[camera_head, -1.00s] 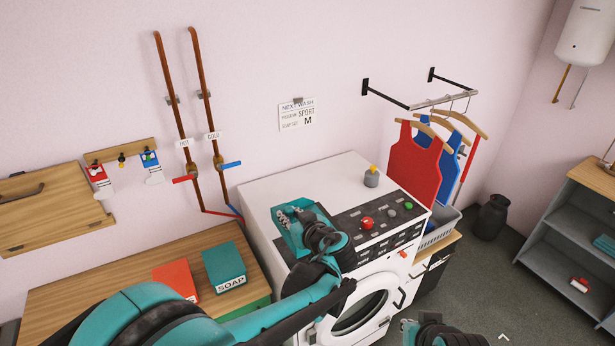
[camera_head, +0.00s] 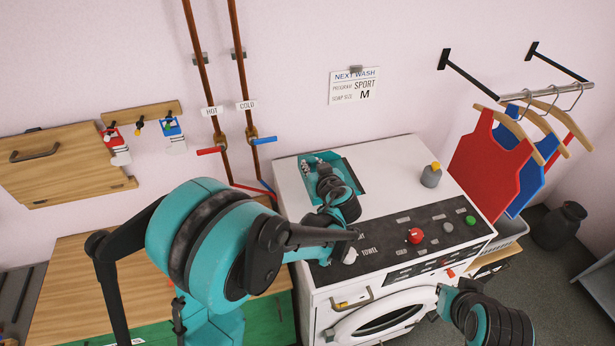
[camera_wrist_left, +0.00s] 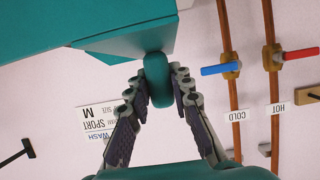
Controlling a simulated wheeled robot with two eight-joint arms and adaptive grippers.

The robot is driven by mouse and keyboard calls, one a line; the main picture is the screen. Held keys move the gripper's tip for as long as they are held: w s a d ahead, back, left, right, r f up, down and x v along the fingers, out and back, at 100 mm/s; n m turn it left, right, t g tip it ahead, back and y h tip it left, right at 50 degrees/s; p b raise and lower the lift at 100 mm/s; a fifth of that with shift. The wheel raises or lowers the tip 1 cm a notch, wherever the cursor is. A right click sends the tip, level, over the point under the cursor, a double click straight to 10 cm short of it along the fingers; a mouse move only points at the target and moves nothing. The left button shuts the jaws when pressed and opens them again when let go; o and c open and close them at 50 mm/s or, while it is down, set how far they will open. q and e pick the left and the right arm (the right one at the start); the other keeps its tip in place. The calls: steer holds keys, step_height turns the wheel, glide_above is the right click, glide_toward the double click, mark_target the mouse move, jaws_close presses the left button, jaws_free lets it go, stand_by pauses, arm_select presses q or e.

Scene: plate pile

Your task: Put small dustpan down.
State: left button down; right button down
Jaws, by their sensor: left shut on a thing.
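The small dustpan (camera_head: 349,172) is teal and shows over the back left part of the washing machine's top. My left gripper (camera_head: 326,170) is shut on it. In the left wrist view, the dustpan's broad body (camera_wrist_left: 105,28) fills the upper left, and its rounded handle lies between the two fingers of my left gripper (camera_wrist_left: 158,82). Whether the dustpan touches the machine top cannot be told. Part of my right arm, teal and black, shows at the lower right; its finger state is unclear.
The white washing machine (camera_head: 390,158) has a dark control panel (camera_head: 385,240) and a grey bottle with a yellow cap (camera_head: 431,176). Red and blue garments (camera_head: 490,160) hang at the right. Copper pipes (camera_head: 243,80) run up the wall. A wooden counter (camera_head: 75,285) stands at the left.

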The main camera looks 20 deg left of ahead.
mark_target(304, 176)
arm_select(q)
steer(key=a+f, duration=0.2)
steer(key=shift+w+a, duration=0.35)
steer(key=shift+f+b, duration=0.45)
steer(key=shift+f, duration=1.45)
steer(key=shift+s, duration=0.15)
steer(key=shift+f, duration=0.1)
steer(key=c, duration=1.3)
jaws_free()
steer(key=shift+c, duration=0.2)
